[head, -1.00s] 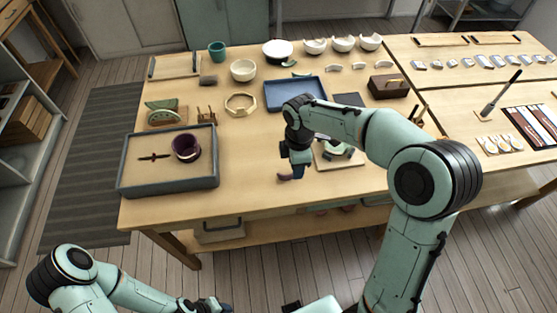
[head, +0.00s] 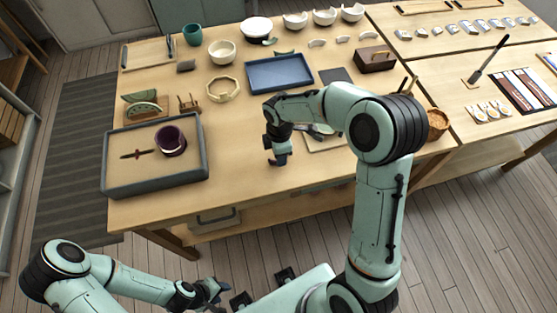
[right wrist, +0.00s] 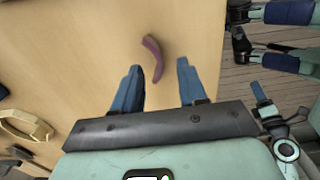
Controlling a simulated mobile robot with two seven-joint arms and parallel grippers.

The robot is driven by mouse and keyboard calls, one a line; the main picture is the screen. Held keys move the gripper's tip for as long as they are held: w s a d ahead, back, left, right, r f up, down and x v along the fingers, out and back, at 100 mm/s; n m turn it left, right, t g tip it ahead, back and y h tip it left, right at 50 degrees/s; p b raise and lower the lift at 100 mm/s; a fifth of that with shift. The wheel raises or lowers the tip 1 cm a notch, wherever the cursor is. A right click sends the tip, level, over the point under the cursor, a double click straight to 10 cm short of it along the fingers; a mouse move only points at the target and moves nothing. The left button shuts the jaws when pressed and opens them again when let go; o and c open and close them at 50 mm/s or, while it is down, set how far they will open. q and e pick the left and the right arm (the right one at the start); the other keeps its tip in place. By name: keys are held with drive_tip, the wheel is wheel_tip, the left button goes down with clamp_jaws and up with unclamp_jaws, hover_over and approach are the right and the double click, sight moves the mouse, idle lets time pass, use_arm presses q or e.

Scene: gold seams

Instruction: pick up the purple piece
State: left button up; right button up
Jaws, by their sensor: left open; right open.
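The purple piece (right wrist: 154,58) is a small curved shard lying on the bare wooden table. In the right wrist view it shows between and slightly beyond the open fingertips of my right gripper (right wrist: 159,68), with clear gaps to both fingers. In the head view my right gripper (head: 277,160) points down over the front part of the table, and I cannot make out the piece there. My left gripper (head: 212,291) is open and empty, low in front of the table.
A blue tray (head: 279,72), a hexagonal wooden ring (head: 223,90) and bowls stand farther back. The table around the piece is clear.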

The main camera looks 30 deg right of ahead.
wheel_tip(320, 180, down, 4)
drive_tip(key=shift+w+f, duration=0.1)
drive_tip(key=shift+w, duration=0.05)
clamp_jaws()
